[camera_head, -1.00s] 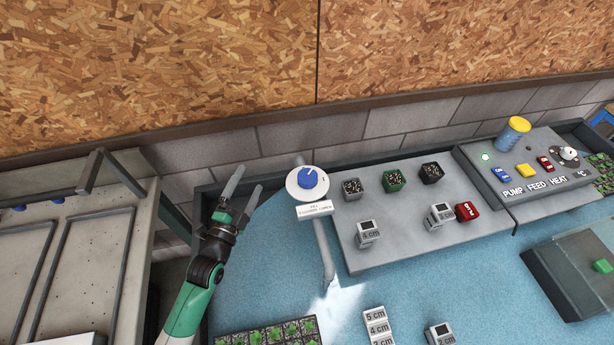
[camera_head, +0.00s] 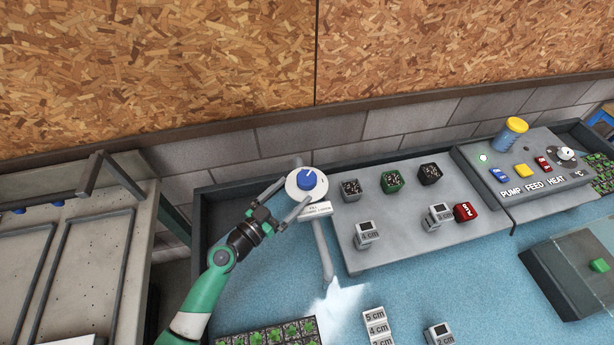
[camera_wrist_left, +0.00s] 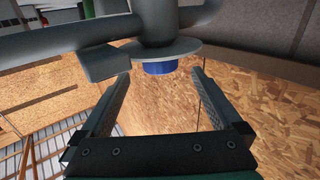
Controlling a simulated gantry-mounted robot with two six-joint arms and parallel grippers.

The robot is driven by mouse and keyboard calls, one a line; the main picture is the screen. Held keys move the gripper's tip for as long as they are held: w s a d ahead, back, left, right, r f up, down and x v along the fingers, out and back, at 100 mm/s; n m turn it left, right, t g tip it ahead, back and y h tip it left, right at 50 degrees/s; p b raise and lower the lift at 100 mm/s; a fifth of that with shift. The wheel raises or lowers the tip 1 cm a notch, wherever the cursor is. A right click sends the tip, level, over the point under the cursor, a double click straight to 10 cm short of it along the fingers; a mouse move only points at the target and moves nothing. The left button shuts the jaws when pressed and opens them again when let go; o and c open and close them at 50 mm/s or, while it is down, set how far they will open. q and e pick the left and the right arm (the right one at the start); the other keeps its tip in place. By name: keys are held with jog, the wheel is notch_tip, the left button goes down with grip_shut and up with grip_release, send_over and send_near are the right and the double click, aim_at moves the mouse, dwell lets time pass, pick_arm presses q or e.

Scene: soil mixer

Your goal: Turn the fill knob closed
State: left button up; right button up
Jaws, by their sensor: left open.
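The fill knob (camera_head: 307,180) is blue with a white pointer mark and sits on a round white disc (camera_head: 293,191) with a label plate below it. My left gripper (camera_head: 294,192) is open at the lower left of the knob, its fingertips close to the disc. In the left wrist view the blue knob (camera_wrist_left: 160,68) shows beyond and between the two spread fingers (camera_wrist_left: 160,85), under a grey disc and pipe. Nothing is between the fingers. Pale water (camera_head: 338,298) shows at the end of the spout pipe (camera_head: 322,250). My right gripper is out of view.
Right of the knob, a grey panel (camera_head: 385,240) carries several small cubes. A control box (camera_head: 520,165) with coloured switches stands further right. A seedling tray (camera_head: 270,335) lies at the front. A grey bench (camera_head: 110,255) stands left.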

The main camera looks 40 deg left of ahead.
aim_at(307, 176)
pick_arm(q)
jog(key=w, duration=0.7)
jog(key=shift+a, duration=0.3)
jog(key=c, duration=1.4)
jog(key=shift+o, duration=0.2)
jog(key=n+g+y+p, duration=0.1)
jog(key=n+y+p, duration=0.1)
jog(key=y+p, duration=0.1)
jog(key=shift+d+r+y, duration=0.1)
jog(key=shift+y, duration=0.2)
jog(key=shift+n+y, duration=0.5)
jog(key=o, duration=1.4)
jog(key=shift+c, duration=0.2)
